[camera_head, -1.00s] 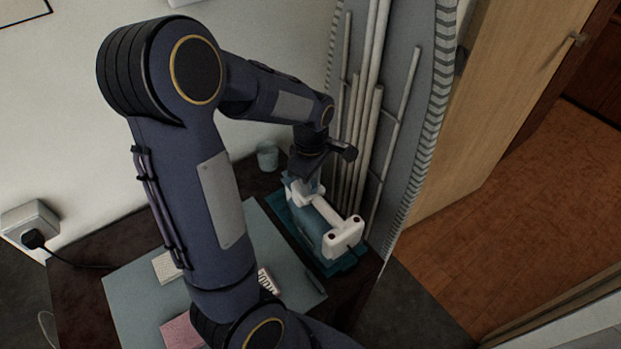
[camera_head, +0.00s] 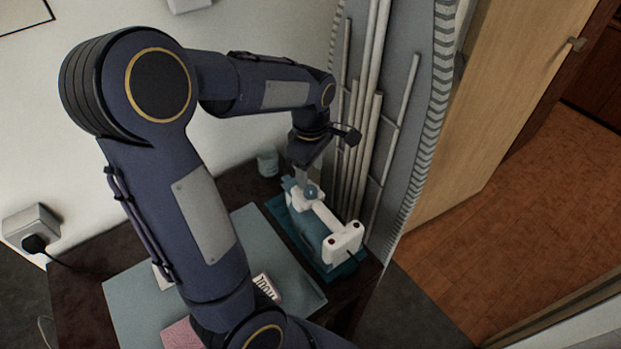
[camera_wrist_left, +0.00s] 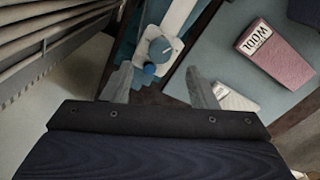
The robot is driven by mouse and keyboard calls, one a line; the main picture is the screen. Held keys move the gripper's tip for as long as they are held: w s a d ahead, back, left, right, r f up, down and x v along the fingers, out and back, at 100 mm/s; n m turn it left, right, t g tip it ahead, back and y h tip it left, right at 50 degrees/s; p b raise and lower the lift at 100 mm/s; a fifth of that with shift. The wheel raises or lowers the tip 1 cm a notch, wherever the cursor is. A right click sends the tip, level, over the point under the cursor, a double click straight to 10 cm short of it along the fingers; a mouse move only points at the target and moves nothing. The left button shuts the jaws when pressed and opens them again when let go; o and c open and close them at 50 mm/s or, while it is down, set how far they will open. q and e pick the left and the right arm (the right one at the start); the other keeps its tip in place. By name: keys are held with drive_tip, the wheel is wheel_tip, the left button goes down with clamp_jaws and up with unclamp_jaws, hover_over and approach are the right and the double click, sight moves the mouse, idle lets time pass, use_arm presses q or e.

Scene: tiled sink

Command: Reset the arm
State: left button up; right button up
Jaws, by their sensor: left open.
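My left arm reaches in from the left and bends down over the far right part of the dark table. My left gripper (camera_head: 303,172) points down just above the far end of a white and teal appliance, which looks like an iron (camera_head: 322,222). The iron rests on a teal tray (camera_head: 349,269). In the left wrist view the two fingers of the left gripper (camera_wrist_left: 158,88) are spread apart with nothing held between them. The iron's end with a blue knob (camera_wrist_left: 149,68) shows beyond the fingertips. My right gripper does not show.
A teal cup (camera_head: 268,164) stands behind. A pale blue mat (camera_head: 265,232) bears a pink box marked WOOL (camera_wrist_left: 277,55). A wall socket with a plug (camera_head: 32,230) is at left.

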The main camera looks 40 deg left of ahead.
use_arm(q)
drive_tip(key=shift+r, duration=1.05)
